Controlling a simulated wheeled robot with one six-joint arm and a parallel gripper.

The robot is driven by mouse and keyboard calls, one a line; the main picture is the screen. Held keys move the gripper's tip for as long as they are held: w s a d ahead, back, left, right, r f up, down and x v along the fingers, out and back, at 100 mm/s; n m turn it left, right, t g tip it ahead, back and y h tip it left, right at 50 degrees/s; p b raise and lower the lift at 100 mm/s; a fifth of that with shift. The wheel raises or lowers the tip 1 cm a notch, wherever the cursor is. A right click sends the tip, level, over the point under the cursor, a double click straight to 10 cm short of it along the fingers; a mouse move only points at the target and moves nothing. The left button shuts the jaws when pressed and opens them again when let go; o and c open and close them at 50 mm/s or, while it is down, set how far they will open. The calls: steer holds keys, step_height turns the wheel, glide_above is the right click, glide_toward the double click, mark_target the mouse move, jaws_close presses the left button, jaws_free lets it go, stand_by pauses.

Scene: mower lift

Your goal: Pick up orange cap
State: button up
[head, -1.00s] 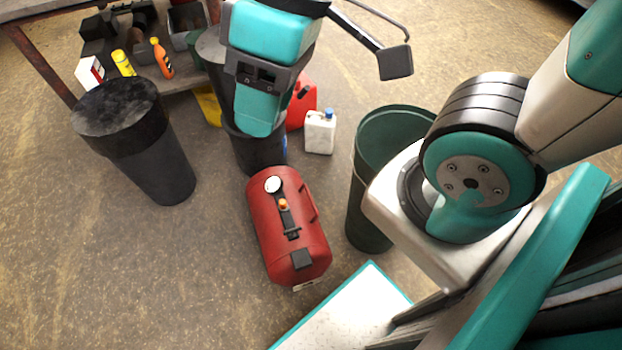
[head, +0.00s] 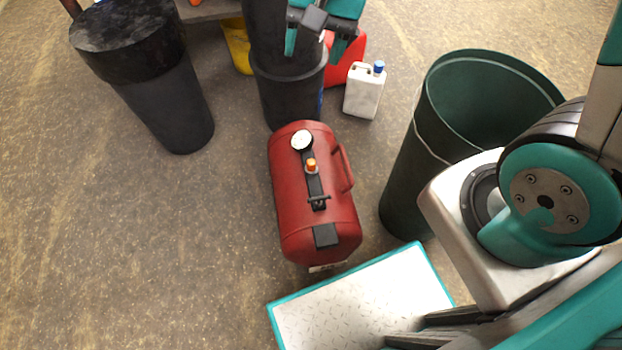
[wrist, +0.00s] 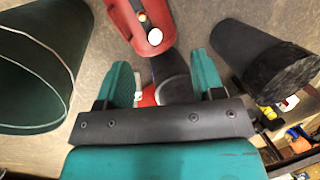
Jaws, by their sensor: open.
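In the wrist view the cap (wrist: 142,17) shows near the top edge, on the tank (wrist: 122,18), beyond my fingertips. My gripper (head: 314,48) is open and empty at the top of the head view, above and beyond the tank. In the wrist view my gripper (wrist: 163,72) has its two teal fingers spread wide, apart from the cap and the tank.
A dark green bin (head: 410,180) stands right of the tank. A black-topped bin (head: 165,110) stands at left, and another black bin (head: 290,98) behind the tank. A white jug (head: 363,92) is at back right. Floor left of the tank is clear.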

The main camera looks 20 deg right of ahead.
steer(key=w+d+f+m+b, duration=0.1)
steer(key=w+f+m+b, duration=0.3)
steer(key=f, duration=0.6)
steer(key=w+d+f+m+h+b, duration=0.15)
steer(key=f+b, duration=0.35)
steer(key=f, duration=0.5)
steer(key=w+d+f+m+b, duration=0.1)
steer(key=w+f+m+b, duration=0.3)
steer(key=f, duration=0.5)
steer(key=b, duration=0.7)
glide_toward(311, 161)
steer(key=shift+n+g, duration=0.25)
steer(key=shift+g, duration=0.05)
steer(key=f, duration=0.2)
steer(key=a+f, duration=0.1)
steer(key=f, duration=0.2)
step_height(311, 161, down, 6)
steer(key=b, duration=0.4)
steer(key=shift+s+a, duration=0.1)
steer(key=shift+r, duration=0.1)
steer(key=c, duration=1)
